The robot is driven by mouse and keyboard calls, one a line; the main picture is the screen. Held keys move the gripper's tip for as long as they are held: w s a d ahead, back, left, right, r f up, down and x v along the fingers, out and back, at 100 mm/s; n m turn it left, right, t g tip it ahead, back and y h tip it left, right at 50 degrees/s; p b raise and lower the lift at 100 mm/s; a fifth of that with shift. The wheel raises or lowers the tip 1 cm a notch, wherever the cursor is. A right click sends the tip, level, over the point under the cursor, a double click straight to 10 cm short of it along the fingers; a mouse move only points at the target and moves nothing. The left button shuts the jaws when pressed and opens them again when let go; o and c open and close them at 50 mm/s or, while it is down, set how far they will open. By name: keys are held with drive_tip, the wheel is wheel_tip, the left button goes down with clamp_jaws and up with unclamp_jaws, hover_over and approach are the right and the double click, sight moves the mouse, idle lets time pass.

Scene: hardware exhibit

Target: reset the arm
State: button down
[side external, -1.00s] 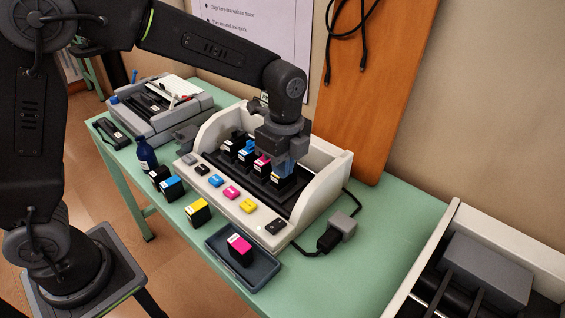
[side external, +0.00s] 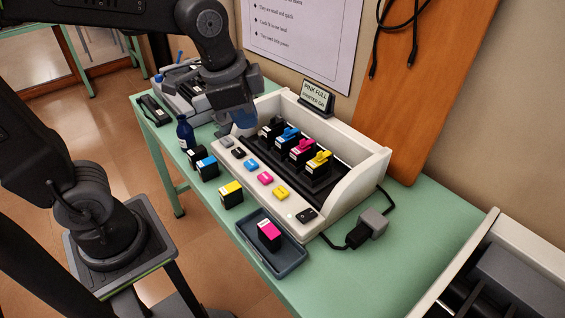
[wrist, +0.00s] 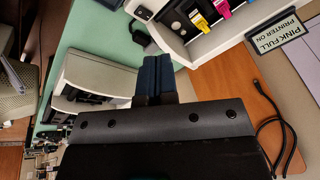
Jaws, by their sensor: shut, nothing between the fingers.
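My gripper (side external: 244,124) is at the far left end of the white printer (side external: 350,194) in the side view, clear of the cartridges. In the wrist view its dark blue fingers (wrist: 155,76) are together with nothing between them. In the printer's black carriage stand black (side external: 271,129), cyan (side external: 287,138), magenta (side external: 302,151) and yellow (side external: 319,164) cartridges, each with a coloured top. Some of these also show at the top of the wrist view. The arm is bent above the table's back left part.
A grey tray (side external: 284,263) holds a magenta-labelled cartridge (side external: 269,235). Yellow (side external: 231,194), cyan (side external: 207,167) and black cartridges and a blue bottle (side external: 185,131) line the table's front. A sign (side external: 317,94) stands behind the printer.

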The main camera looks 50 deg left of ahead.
drive_tip(key=s+a+n+t, duration=0.2)
drive_tip(key=s+a+n, duration=0.1)
drive_tip(key=s+n, duration=0.4)
drive_tip(key=shift+s, duration=0.35)
idle(0.4)
